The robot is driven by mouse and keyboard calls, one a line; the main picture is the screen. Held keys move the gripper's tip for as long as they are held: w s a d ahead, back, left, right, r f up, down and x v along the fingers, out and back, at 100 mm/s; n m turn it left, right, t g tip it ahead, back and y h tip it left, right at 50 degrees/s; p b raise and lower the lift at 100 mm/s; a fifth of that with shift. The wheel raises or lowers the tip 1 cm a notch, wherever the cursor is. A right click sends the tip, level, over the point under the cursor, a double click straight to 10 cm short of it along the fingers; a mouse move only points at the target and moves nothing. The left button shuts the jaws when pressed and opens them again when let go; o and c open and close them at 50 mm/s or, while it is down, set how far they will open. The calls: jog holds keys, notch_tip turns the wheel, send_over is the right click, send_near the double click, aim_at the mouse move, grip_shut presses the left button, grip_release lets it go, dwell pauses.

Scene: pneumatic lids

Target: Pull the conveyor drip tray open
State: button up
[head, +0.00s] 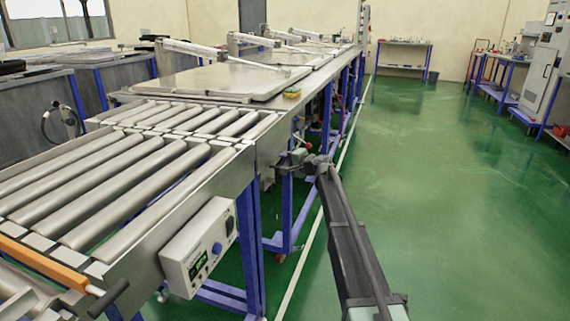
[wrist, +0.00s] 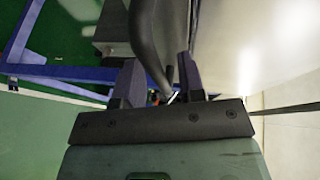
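The roller conveyor (head: 190,210) fills the left of the head view, with steel rollers in a metal frame on blue legs. I cannot make out the drip tray with certainty in either view. My gripper (head: 300,158) is beside the conveyor's right side, near the blue legs. In the wrist view its two dark fingers (wrist: 158,88) stand apart. A dark curved tube passes across the gap between them, and I cannot tell whether it touches them. No held object is visible. A grey box-like part (wrist: 112,35) shows beyond the left finger, close to a blue frame bar (wrist: 60,72).
A control box (head: 200,247) sticks out from the conveyor's near side. A black-ended orange bar (head: 45,264) lies across the near rollers. A large flat lid (head: 205,82) lies beyond the rollers. The green floor (head: 440,170) on the right is open.

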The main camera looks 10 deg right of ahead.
jog(key=shift+w+a, duration=0.1)
jog(key=shift+w, duration=0.05)
grip_shut()
